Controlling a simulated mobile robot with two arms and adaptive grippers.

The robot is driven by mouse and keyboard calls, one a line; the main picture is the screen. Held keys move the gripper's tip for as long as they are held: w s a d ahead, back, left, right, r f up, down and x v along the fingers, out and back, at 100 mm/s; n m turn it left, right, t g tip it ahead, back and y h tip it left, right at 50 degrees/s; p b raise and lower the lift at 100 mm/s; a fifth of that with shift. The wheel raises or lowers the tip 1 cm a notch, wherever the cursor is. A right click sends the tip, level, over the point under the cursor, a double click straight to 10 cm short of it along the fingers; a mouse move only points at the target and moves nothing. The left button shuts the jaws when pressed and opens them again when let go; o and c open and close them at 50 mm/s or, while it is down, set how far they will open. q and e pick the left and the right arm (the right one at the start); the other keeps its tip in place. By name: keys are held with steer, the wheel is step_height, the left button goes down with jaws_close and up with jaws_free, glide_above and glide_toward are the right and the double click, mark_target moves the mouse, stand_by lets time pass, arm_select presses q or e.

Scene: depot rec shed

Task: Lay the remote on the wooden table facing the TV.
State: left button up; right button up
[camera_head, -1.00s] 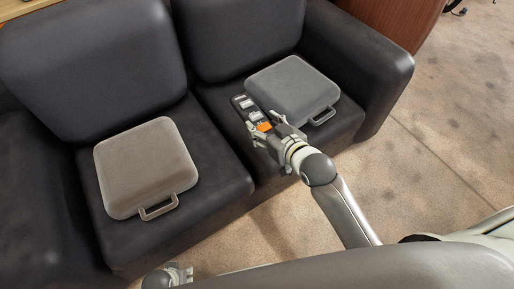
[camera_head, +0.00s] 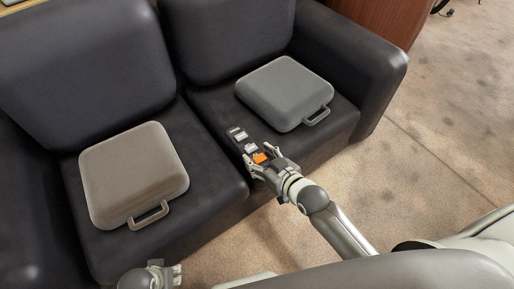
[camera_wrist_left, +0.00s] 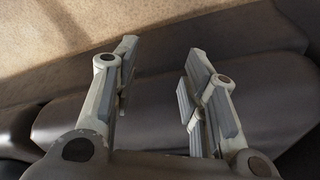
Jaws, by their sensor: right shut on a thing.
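The remote (camera_head: 240,137) is dark with pale and orange button areas. My right gripper (camera_head: 262,162) is shut on its near end. The remote's far end points up and left, towards the sofa back. It shows over the front of the right seat cushion; I cannot tell how high it is above it. My left gripper (camera_head: 172,274) is at the bottom edge of the head view, beside the sofa front. In the left wrist view the left gripper (camera_wrist_left: 160,68) is open, with nothing between its fingers. No wooden table or TV can be clearly identified.
A dark sofa (camera_head: 215,215) fills the left and middle. A brown-grey case (camera_head: 133,172) and a grey case (camera_head: 285,92) lie on its seats. A reddish-brown wooden panel (camera_head: 383,20) stands behind the sofa's right arm. The floor (camera_head: 455,110) at right is open.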

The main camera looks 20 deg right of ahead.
steer(key=w+d+f+b, duration=0.1)
steer(key=w+f, duration=0.1)
steer(key=w, duration=0.1)
steer(key=w+d+f+b, duration=0.1)
steer(key=w+f+b, duration=0.1)
steer(key=w+f, duration=0.1)
steer(key=w+d+f+b, duration=0.1)
steer(key=w+f, duration=0.1)
steer(key=w, duration=0.1)
steer(key=shift+w+f, duration=0.2)
steer(key=shift+w, duration=0.1)
steer(key=shift+w+f, duration=0.15)
steer(key=shift+f, duration=0.05)
steer(key=shift+w+d+f+b, duration=0.1)
steer(key=shift+w+f+b, duration=0.15)
steer(key=shift+f+b, duration=0.3)
steer(key=shift+w+d+f+b, duration=0.1)
steer(key=shift+w+f+b, duration=0.2)
steer(key=shift+f, duration=0.4)
steer(key=shift+s+f, duration=0.1)
steer(key=shift+f, duration=0.45)
arm_select(q)
step_height(320, 180, up, 11)
steer(key=t, duration=0.1)
steer(key=shift+w+t, duration=0.4)
steer(key=shift+w+d, duration=0.15)
steer(key=shift+w, duration=0.05)
